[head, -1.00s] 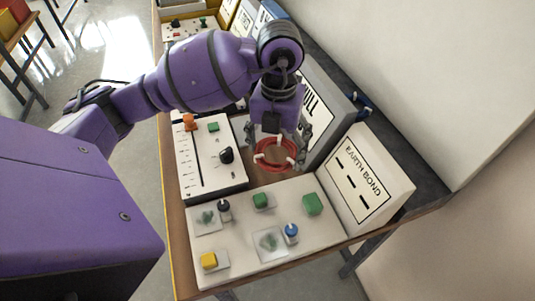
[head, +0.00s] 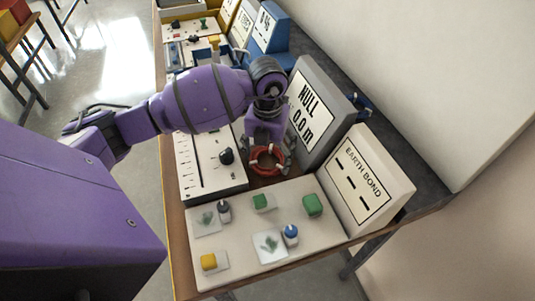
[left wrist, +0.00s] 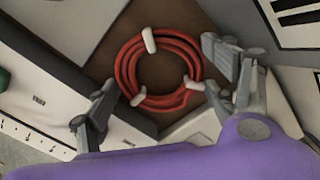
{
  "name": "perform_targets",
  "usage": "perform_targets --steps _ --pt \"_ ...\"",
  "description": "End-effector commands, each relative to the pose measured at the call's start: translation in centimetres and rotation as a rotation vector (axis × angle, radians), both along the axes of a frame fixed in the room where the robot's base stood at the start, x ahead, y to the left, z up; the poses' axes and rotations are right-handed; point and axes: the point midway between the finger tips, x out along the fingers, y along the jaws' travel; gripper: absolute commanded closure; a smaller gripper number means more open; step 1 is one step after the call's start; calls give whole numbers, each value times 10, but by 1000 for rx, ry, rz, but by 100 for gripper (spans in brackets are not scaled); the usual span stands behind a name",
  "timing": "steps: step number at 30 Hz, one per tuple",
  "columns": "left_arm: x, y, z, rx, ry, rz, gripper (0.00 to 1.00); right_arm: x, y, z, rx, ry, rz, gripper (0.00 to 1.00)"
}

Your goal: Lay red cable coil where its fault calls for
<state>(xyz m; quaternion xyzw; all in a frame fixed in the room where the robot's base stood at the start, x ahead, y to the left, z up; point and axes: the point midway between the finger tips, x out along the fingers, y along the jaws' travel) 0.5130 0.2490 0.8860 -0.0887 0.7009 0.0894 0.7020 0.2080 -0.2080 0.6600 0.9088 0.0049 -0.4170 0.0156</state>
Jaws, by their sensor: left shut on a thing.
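The red cable coil (head: 266,173) is a ring bound with white ties. It hangs upright or tilted in my left gripper (head: 268,156), just above the gap between the slider panel and the grey NULL display. In the left wrist view the coil (left wrist: 128,64) sits between the two fingers of my left gripper (left wrist: 160,84), over a brown surface. The grey display (head: 312,110) reads "NULL 0.0 m". The white display (head: 368,180) reads "EARTH BOND". A white panel (head: 232,243) in front of it carries two pads with green arrow marks. My right gripper is out of view.
The slider panel (head: 212,178) with a black knob (head: 226,156) stands left of the coil. Green blocks (head: 313,204), a yellow block (head: 208,261) and a blue knob (head: 291,234) stand on the front panel. More panels and a blue display (head: 265,30) stand farther back.

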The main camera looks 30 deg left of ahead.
Motion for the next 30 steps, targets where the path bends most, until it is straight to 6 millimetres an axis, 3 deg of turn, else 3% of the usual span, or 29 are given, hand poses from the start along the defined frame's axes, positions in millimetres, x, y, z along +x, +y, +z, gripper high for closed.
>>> perform_targets --steps 5,6,10,22,26,30 --pt "0 0 -4 1 1 0 55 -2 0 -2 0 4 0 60" --pt "0 0 -4 0 1 0 18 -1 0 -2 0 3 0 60" --pt "0 0 -3 0 1 0 4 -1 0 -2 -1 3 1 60" --pt "0 0 1 -1 -1 0 4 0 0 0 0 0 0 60" --pt "1 0 16 0 -2 0 4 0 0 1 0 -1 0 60" --pt "1 0 45 1 -4 -1 4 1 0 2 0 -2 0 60"
